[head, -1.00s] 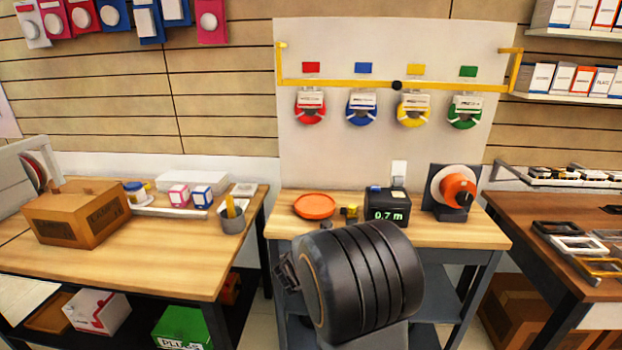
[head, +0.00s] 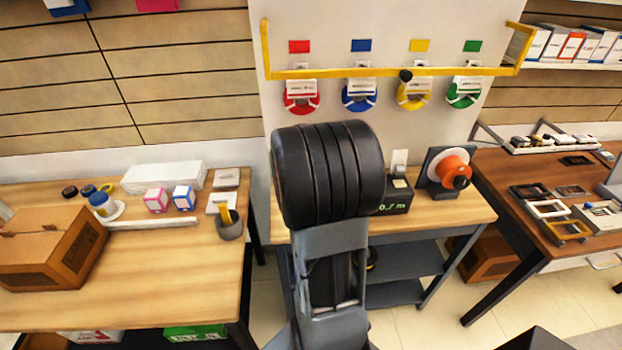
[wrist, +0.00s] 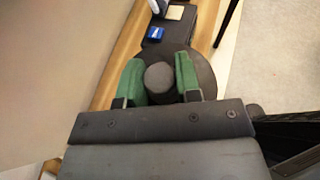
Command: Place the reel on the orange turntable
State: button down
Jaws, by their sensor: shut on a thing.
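In the wrist view my gripper (wrist: 159,84) has its two green-padded fingers closed on the round grey hub of a dark disc, the reel (wrist: 205,78). The reel's flat face is towards the camera, and the fingers and gripper body cover part of it. It is over the area of the middle bench, near the dark length meter (wrist: 166,33). In the head view my own arm hides the gripper and the reel. The orange turntable, a flat round dish on the left of the middle bench, is hidden behind my arm now.
The meter (head: 397,196) and an orange-and-white winder (head: 455,168) stand on the right of the middle bench (head: 450,213). A cardboard box (head: 50,245) and small goods occupy the left bench (head: 170,275).

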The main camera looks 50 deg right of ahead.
jog(key=w+f+p, duration=0.1)
jog(key=w+f, duration=0.4)
jog(key=w+f+p, duration=0.2)
jog(key=w+f, duration=0.3)
jog(key=f, duration=0.1)
jog(key=shift+w+d+f, duration=0.1)
jog(key=shift+w+f, duration=0.2)
jog(key=shift+w, duration=0.1)
jog(key=shift+f, duration=0.1)
jog(key=shift+f, duration=0.15)
jog(key=c, duration=0.8)
grip_release()
